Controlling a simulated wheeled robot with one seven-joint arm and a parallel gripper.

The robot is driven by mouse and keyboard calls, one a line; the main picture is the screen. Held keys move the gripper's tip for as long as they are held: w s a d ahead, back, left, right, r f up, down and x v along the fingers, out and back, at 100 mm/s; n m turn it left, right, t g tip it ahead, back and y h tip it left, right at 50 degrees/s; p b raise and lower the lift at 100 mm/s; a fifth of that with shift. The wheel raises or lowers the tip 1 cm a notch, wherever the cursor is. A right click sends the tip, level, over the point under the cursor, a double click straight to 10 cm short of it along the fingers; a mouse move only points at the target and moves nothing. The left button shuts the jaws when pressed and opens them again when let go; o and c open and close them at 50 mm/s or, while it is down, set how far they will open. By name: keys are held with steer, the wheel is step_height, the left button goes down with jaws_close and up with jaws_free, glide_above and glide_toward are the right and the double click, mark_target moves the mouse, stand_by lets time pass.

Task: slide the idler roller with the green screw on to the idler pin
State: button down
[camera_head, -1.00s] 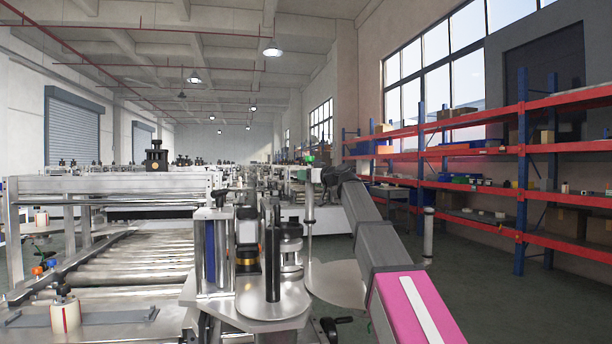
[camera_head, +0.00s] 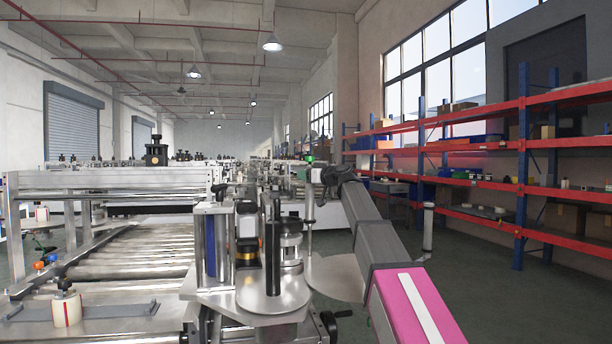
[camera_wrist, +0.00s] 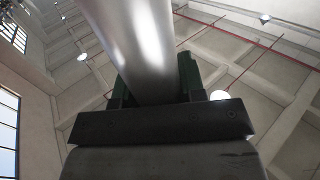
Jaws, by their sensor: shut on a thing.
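My gripper (camera_head: 318,175) is at the end of my arm, right of the near labeller's post group. It is shut on a silver idler roller (camera_head: 309,205), which hangs about upright below a small green spot (camera_head: 309,158), likely its green screw. In the wrist view the roller (camera_wrist: 135,45) is a shiny cylinder between the dark green fingers (camera_wrist: 155,92). A round metal plate (camera_head: 338,280) lies below the roller. Whether the roller touches anything below, I cannot tell. I cannot make out the idler pin for certain.
Close left of the roller stand a black upright bar (camera_head: 272,245), a round metal stack (camera_head: 290,243) and a column with a blue strip (camera_head: 210,245). A silver post (camera_head: 428,230) stands right of my arm. Red and blue shelving (camera_head: 522,170) lines the right wall, with open floor before it.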

mark_target(312, 207)
steer(key=shift+f, duration=6)
steer(key=c, duration=0.6)
jaws_free()
steer(key=shift+d, duration=0.1)
steer(key=v, duration=1)
steer(key=shift+s+d, duration=0.25)
